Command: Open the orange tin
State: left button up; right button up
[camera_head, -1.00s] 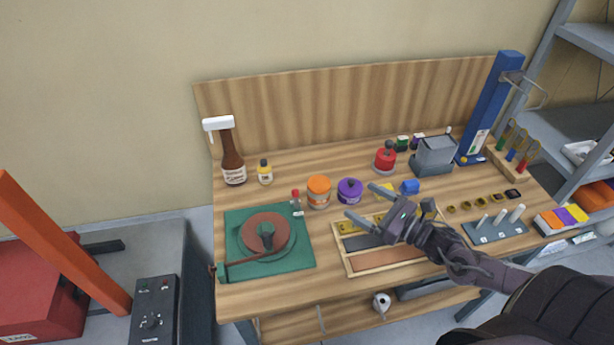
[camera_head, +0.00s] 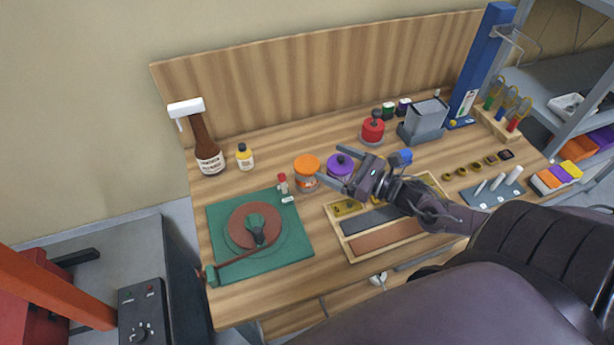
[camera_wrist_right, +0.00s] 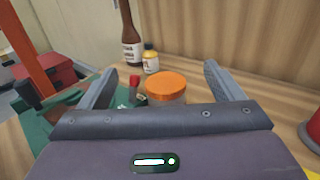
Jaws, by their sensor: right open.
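The orange tin (camera_head: 307,174) stands upright on the workbench, with its orange lid on. In the right wrist view the orange tin (camera_wrist_right: 166,87) shows ahead of the jaws, between the two fingers in the picture. My right gripper (camera_head: 328,165) is open and empty, to the right of the tin, its fingers pointing left toward it. In the wrist view the right gripper (camera_wrist_right: 157,80) has its fingers wide apart. The tin's lower part is hidden by the gripper body there. My left gripper is not in view.
A purple tin (camera_head: 341,165) stands close right of the orange tin, partly behind my gripper. A small red-capped bottle (camera_head: 282,184) stands to the left. The green mat (camera_head: 290,255) with a round plate lies front left. A parts tray (camera_head: 350,258) lies under my right arm.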

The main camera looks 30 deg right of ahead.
jog(key=b, duration=0.5)
send_near(308, 164)
jog(key=shift+w+a+f, duration=0.55)
jog(key=shift+w+f, duration=0.15)
jog(key=shift+w, duration=0.2)
jog(key=shift+w+a+r, duration=0.2)
jog(key=shift+w, duration=0.25)
jog(key=shift+x, duration=0.95)
jog(key=shift+w+a+r, duration=0.1)
jog(key=shift+w+r, duration=0.05)
jog(key=shift+w, duration=0.1)
jog(key=p+x, duration=0.2)
jog(key=x, duration=0.2)
jog(key=shift+r, duration=0.1)
jog(key=shift+w, duration=0.2)
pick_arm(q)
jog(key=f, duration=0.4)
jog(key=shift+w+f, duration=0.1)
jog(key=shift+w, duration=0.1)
pick_arm(e)
jog(key=shift+s, duration=0.1)
jog(key=c, duration=1.4)
